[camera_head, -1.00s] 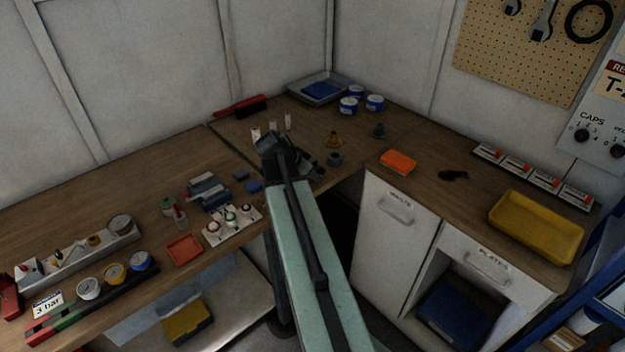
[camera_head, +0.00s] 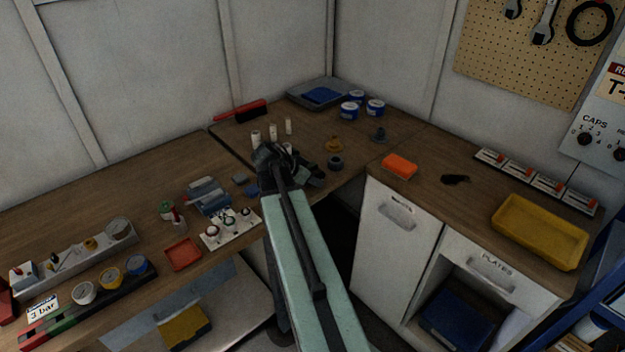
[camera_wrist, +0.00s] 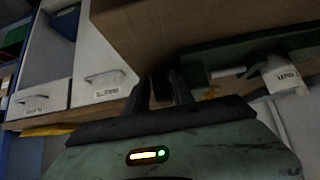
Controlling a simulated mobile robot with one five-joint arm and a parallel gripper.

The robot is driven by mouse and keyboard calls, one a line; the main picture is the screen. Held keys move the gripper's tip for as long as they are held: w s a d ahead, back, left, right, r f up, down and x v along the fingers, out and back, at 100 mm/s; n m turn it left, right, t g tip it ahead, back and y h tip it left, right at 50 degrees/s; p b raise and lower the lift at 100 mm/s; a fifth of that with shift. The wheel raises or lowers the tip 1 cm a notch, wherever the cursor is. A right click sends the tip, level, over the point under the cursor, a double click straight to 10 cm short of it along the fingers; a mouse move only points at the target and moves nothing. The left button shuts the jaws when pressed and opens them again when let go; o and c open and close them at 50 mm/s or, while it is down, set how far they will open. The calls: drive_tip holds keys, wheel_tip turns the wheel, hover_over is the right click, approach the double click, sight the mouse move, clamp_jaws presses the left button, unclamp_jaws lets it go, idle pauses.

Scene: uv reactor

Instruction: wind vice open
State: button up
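A blue-grey block-like tool (camera_head: 208,196) on the left bench looks like the vice; its jaws and handle are too small to make out. My gripper (camera_head: 295,170) is dark and hangs over the bench corner, to the right of this tool and apart from it. In the wrist view, two dark fingers (camera_wrist: 160,84) stand apart with a gap between them. I see nothing clearly held. The vice cannot be made out in the wrist view.
A white panel with round knobs (camera_head: 230,229) and a red tray (camera_head: 183,254) lie near the vice-like tool. Several white cylinders (camera_head: 271,132) stand behind my gripper. An orange block (camera_head: 399,166) and yellow tray (camera_head: 540,231) lie on the right bench.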

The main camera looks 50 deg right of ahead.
drive_tip(key=shift+r, duration=0.1)
drive_tip(key=p+v, duration=0.5)
drive_tip(key=v, duration=0.2)
drive_tip(key=shift+d+r+p, duration=0.1)
drive_tip(key=shift+r+p, duration=0.15)
drive_tip(key=shift+p, duration=0.1)
drive_tip(key=shift+a+r, duration=0.15)
drive_tip(key=shift+a, duration=0.15)
drive_tip(key=shift+w+a, duration=0.1)
drive_tip(key=shift+a, duration=0.1)
